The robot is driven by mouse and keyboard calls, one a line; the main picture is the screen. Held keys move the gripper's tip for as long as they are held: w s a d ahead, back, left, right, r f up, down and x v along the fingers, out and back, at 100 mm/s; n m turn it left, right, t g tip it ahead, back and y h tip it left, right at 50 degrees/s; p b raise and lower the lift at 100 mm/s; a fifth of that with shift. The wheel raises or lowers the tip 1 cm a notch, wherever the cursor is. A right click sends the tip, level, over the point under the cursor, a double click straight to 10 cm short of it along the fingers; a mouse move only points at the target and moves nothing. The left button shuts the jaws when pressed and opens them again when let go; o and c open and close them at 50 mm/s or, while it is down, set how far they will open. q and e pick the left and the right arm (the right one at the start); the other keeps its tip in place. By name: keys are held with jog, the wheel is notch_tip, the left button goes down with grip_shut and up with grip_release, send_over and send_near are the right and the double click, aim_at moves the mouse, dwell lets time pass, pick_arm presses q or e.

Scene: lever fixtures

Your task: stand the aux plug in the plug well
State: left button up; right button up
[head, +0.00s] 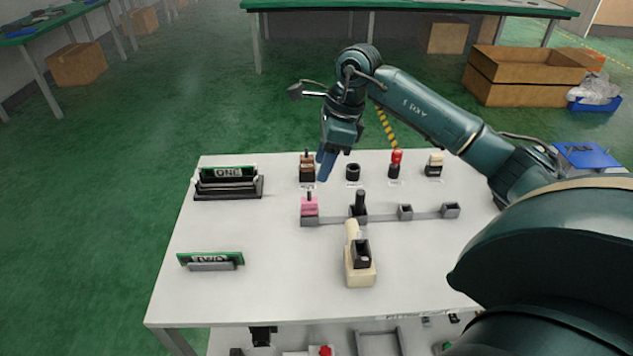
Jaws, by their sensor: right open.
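My right gripper (326,166) is open and points down over the back of the white table, between a brown block with a dark knob (307,167) and a black round cup (353,172). It appears empty. The labels are too small to read, so I cannot tell which piece is the aux plug or which holder is the plug well. A pink block with a black stem (309,207) and an upright black peg (360,203) stand on a grey rail. The rail's square holders (405,212) and (450,210) look empty. My left gripper is not in view.
A red-topped piece (396,160) and a cream block (434,165) stand at the back. A cream fixture with a black socket (360,264) stands in front. Green boards sit in a black rack (229,189) and a grey stand (211,266) at left.

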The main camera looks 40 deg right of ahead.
jog(key=shift+v, duration=1.55)
jog(key=shift+f, duration=0.1)
